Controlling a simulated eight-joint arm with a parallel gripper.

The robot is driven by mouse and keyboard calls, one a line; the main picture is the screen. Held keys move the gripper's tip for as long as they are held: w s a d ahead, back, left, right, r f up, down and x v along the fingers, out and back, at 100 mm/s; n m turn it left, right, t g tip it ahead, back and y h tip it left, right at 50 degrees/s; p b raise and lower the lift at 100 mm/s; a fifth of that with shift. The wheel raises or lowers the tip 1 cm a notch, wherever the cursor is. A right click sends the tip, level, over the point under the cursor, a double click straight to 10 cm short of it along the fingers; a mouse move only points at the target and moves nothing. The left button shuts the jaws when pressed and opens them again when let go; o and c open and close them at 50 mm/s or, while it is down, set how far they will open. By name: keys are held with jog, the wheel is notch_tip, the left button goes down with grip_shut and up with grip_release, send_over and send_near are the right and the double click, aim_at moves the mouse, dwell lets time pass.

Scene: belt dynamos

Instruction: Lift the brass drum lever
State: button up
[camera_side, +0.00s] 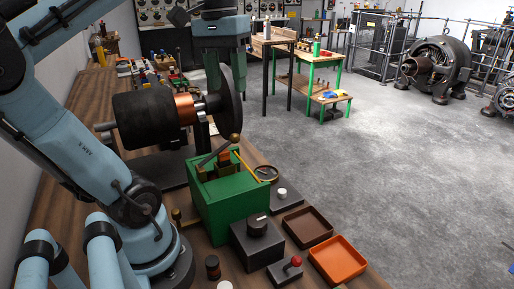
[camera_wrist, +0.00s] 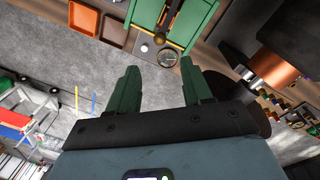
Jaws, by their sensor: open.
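The drum lever (camera_side: 216,153) rises at a slant from the top of a green box (camera_side: 232,207) and ends in a brass ball (camera_side: 235,138). In the wrist view the brass ball (camera_wrist: 160,39) shows at the near end of the green box (camera_wrist: 183,22), beyond the fingertips. My gripper (camera_side: 228,88) points down above and behind the box in the side view, with green fingers apart. In the wrist view my gripper (camera_wrist: 159,70) is open and empty, and the ball lies in line with the gap, not touched. A dark disc partly covers one finger in the side view.
A black drum with a copper commutator (camera_side: 185,108) and dark disc (camera_side: 230,88) stands close beside the gripper. Around the green box are a black knob box (camera_side: 257,245), a red-knobbed switch box (camera_side: 284,273), a brown tray (camera_side: 307,225) and an orange tray (camera_side: 340,258).

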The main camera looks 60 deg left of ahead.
aim_at(234, 134)
jog(key=f, duration=1.1)
jog(key=shift+w+d+f, duration=0.15)
jog(key=shift+w+d, duration=0.15)
jog(key=shift+d, duration=0.1)
grip_shut()
